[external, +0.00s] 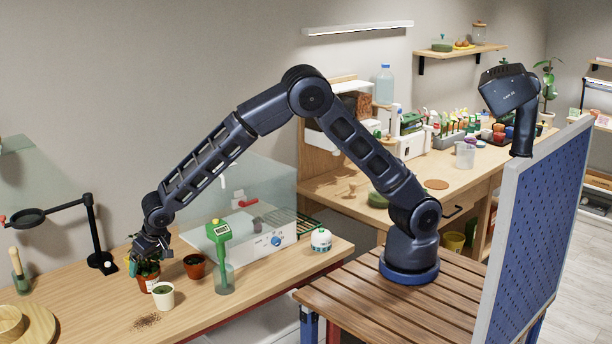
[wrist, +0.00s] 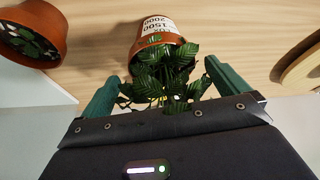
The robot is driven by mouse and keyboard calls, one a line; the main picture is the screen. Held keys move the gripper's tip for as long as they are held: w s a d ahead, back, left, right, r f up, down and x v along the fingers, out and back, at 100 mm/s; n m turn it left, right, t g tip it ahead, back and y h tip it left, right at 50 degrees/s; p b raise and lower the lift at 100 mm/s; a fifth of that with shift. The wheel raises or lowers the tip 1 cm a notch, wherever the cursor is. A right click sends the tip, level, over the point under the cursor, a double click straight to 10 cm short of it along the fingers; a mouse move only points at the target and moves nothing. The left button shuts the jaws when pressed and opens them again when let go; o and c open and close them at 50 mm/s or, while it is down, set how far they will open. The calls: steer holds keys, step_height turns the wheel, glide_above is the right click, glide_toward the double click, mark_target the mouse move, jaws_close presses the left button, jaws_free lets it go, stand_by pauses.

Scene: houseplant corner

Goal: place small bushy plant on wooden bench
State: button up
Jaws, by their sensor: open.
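A small bushy plant with dark green leaves (wrist: 165,78) grows in a terracotta pot with a white label (wrist: 158,25). In the external view its pot (external: 147,283) stands upright on the wooden worktop (external: 95,310) at the left, partly behind a white pot. My gripper (external: 150,252) is just above it, pointing down and hiding part of the foliage. In the wrist view my gripper's green fingers (wrist: 163,72) are open, one on each side of the foliage, apart from the pot. I cannot tell which of the wooden surfaces is the task's bench.
A white pot (external: 163,295) and another terracotta pot (external: 194,267) stand close to the plant. A green meter in a glass (external: 222,265) is to their right. A magnifier stand (external: 97,240) is to the left. My arm rises from a slatted wooden table (external: 350,305) with bare room.

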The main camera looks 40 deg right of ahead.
mark_target(146, 272)
steer(key=x, duration=0.5)
steer(key=shift+s+a, duration=0.1)
steer(key=shift+a, duration=0.05)
steer(key=shift+c, duration=0.2)
steer(key=c, duration=1.2)
